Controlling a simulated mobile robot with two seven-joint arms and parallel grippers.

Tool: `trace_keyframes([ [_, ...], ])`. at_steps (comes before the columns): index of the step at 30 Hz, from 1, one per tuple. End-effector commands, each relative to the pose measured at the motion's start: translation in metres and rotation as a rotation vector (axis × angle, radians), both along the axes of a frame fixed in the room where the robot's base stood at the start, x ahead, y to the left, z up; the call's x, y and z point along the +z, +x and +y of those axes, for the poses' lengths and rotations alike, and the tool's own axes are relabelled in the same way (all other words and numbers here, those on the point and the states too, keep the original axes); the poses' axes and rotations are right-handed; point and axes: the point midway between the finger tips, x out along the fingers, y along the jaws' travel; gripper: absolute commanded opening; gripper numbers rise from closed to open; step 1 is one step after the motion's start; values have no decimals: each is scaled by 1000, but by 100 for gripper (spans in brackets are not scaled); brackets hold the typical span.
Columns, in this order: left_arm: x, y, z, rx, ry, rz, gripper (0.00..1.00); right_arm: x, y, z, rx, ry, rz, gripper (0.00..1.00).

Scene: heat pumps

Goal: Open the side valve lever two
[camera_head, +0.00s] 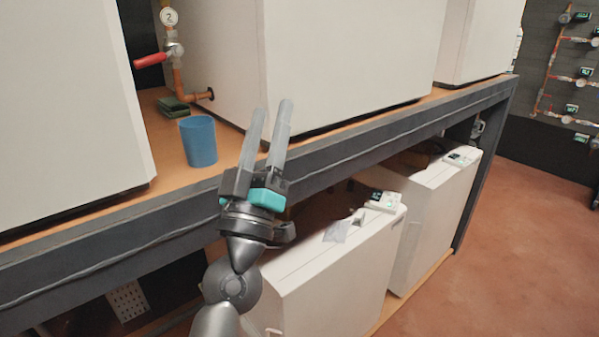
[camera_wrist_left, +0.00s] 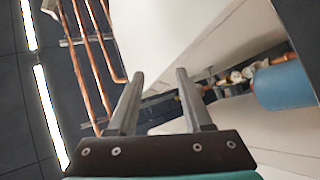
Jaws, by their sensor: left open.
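The side valve with a red lever (camera_head: 151,61) sits on a copper pipe between two white heat pump units, at the upper left of the head view. A round tag with the number 2 (camera_head: 168,16) is just above it. The lever points left, roughly level. My left gripper (camera_head: 273,108) is open and empty, in front of the shelf edge, to the right of and below the lever. Its two fingers also show in the left wrist view (camera_wrist_left: 160,76). My right gripper is not in view.
A blue cup (camera_head: 198,141) stands on the wooden shelf below the lever, with a green folded item (camera_head: 173,107) behind it. The cup also shows in the left wrist view (camera_wrist_left: 284,86). White units (camera_head: 345,262) stand under the dark shelf beam (camera_head: 400,127). Open floor lies at right.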

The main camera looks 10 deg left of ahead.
Motion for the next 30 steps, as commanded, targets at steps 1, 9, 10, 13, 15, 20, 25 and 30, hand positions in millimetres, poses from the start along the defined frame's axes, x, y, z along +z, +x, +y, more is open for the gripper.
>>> trace_keyframes([
  [1, -10, 1, -6, -16, 32, 26, 50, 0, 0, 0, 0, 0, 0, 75],
  [9, -53, 5, -30, -84, 161, 148, 50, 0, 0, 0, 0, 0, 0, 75],
  [10, -56, 5, -31, -88, 172, 159, 50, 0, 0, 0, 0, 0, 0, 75],
  [13, -67, 6, -36, -103, 201, 190, 50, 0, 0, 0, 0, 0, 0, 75],
  [15, -73, 6, -38, -112, 213, 207, 50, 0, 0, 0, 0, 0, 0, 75],
  [20, -79, 6, -41, -119, 228, 222, 50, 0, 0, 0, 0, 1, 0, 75],
  [25, -79, 6, -41, -119, 228, 224, 50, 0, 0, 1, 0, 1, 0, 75],
  [30, -79, 6, -41, -119, 228, 222, 38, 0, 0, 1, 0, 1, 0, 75],
])
